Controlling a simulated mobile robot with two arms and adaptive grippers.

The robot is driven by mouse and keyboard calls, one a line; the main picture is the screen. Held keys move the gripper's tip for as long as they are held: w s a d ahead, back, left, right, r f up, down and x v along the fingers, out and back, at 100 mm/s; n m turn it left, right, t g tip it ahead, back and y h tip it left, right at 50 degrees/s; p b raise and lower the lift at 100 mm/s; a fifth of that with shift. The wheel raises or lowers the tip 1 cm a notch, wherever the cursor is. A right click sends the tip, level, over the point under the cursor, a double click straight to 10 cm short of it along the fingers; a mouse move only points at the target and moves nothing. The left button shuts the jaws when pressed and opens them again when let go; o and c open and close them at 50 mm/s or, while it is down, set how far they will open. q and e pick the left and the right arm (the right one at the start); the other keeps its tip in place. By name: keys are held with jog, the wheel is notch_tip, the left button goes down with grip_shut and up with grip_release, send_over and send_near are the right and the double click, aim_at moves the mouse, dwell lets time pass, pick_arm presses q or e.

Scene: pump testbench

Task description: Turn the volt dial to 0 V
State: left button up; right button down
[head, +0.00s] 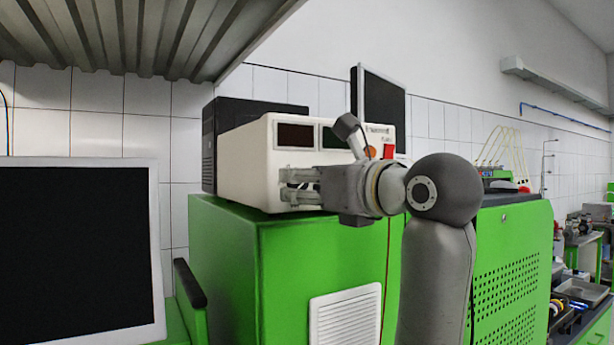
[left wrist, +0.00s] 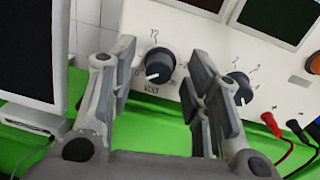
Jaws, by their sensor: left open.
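The white power supply (head: 240,155) stands on a green cabinet. Its volt dial (left wrist: 159,64) is a dark round knob with a scale and the word VOLT below it, in the left wrist view. A pale mark shows at the knob's lower left; I cannot tell its exact reading. My left gripper (head: 285,187) is at the front of the power supply, hiding the dial in the head view. In the left wrist view the gripper (left wrist: 160,82) is open, its fingers on either side of the dial with visible gaps. My right gripper is not in view.
A second dark dial (left wrist: 237,87) is close to the right finger. Red plug (left wrist: 271,124) and black plug (left wrist: 295,130) with cables are further right. A monitor (head: 80,250) stands at left. The green cabinet (head: 225,235) lies below; a metal shelf (head: 150,35) hangs above.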

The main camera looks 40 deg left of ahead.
pick_arm(q)
jog(key=shift+a, duration=0.15)
grip_shut()
dwell(0.4)
jog(key=shift+n, duration=0.5)
